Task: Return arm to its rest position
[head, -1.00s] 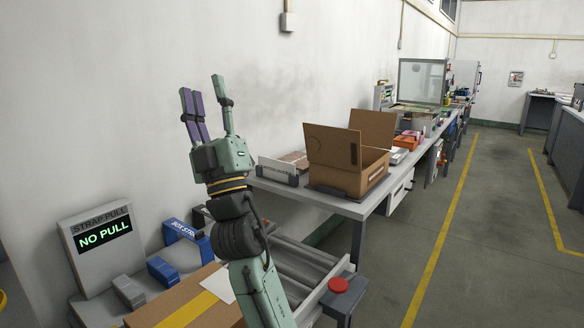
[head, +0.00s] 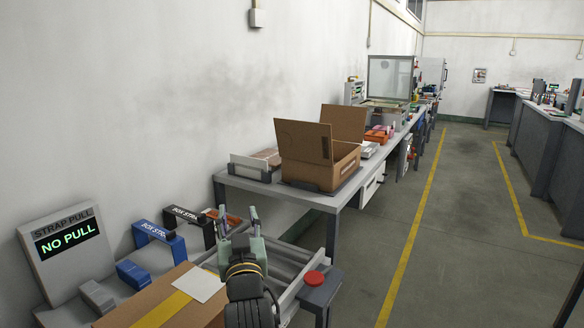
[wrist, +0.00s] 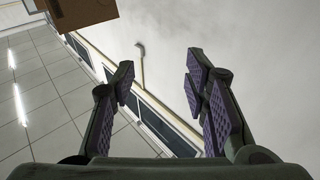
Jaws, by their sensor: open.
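My gripper (head: 238,219) is low in the centre of the head view, with its fingers pointing up and away from the camera. It is above the roller conveyor, right of the taped carton. In the wrist view my gripper (wrist: 160,85) is open, its purple-padded fingers wide apart with nothing between them. Behind the fingers are a pale wall, windows and ceiling panels. Much of my arm is below the head view's lower edge.
A taped carton (head: 152,308) lies beside blue strap tools (head: 158,240) and a "NO PULL" display (head: 66,243). A red button (head: 314,278) is to the right. An open box (head: 318,172) stands on the bench (head: 330,200). The floor (head: 455,235) to the right is clear.

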